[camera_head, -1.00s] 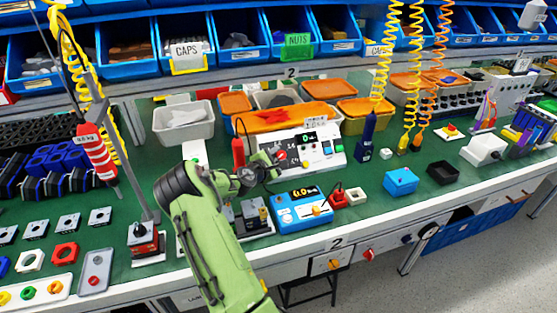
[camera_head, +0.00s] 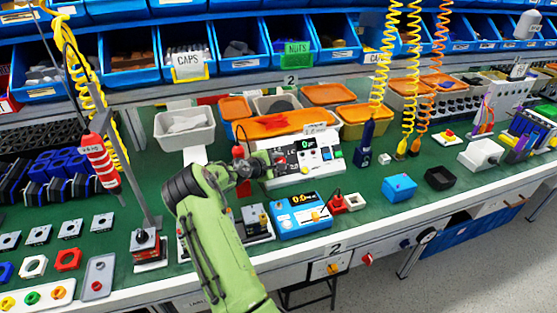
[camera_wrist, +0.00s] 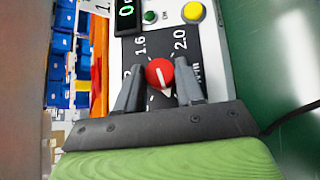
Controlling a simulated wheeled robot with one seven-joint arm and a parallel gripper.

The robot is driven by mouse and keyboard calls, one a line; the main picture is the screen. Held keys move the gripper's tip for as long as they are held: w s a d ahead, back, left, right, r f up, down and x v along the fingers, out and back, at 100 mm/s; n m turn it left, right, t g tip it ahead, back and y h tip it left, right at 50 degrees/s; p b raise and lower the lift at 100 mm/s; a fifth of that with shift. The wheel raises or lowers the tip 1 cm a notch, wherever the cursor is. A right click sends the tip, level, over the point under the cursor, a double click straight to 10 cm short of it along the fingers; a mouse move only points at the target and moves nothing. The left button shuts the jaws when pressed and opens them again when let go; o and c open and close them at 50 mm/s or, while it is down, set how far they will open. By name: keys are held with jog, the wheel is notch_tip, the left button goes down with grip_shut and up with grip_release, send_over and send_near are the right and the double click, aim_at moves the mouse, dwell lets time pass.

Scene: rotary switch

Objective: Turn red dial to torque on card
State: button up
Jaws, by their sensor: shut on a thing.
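The red dial (camera_wrist: 159,74) sits on a black scale plate of a white panel (camera_head: 322,165). Its face has a white line across it. In the wrist view, the printed 1.6 is up and left of the dial and 2.0 is up and right. My gripper (camera_wrist: 160,82) has one finger on each side of the dial and is shut on it; it also shows in the head view (camera_head: 274,164), at the panel's left end. A small white card (camera_head: 316,128) stands behind the panel; its print is too small to read.
A blue box with a lit display (camera_head: 301,216) stands in front of the panel. A red-and-white hanging tool (camera_head: 100,160) is at the left. Grey and orange bins (camera_head: 184,128) stand behind.

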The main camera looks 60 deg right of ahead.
jog(key=shift+d+r+m+g+y, duration=0.1)
jog(key=shift+m+g+y, duration=0.45)
jog(key=shift+m, duration=0.25)
jog(key=o, duration=0.8)
jog(key=shift+c, duration=0.2)
notch_tip(320, 180, up, 10)
jog(key=p, duration=0.2)
jog(key=shift+p, duration=0.35)
jog(key=shift+o, duration=0.3)
